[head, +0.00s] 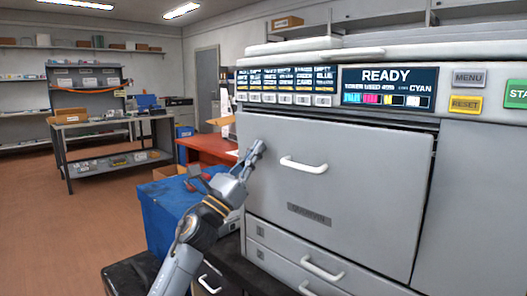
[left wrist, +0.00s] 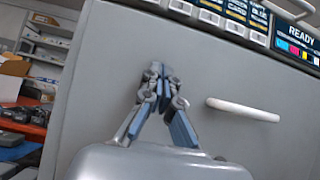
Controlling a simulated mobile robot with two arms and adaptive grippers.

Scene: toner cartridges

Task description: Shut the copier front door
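The copier front door (head: 365,185) is a large light grey panel with a white bar handle (head: 303,165) and a dark label low down. A dark gap shows along its top and right edges, so it looks not quite flush; I cannot tell how far it stands out. My left gripper (head: 257,147) is in front of the door's upper left part, left of the handle. In the left wrist view its fingertips (left wrist: 160,70) are together with nothing between them, at or very near the door face (left wrist: 225,75); contact is unclear. My right gripper is out of view.
The copier's control panel (head: 390,88) reads READY above the door. Drawers (head: 322,265) lie below it. A blue box (head: 172,210) and a red-topped table (head: 207,149) stand left of the copier. Open floor (head: 75,240) lies farther left.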

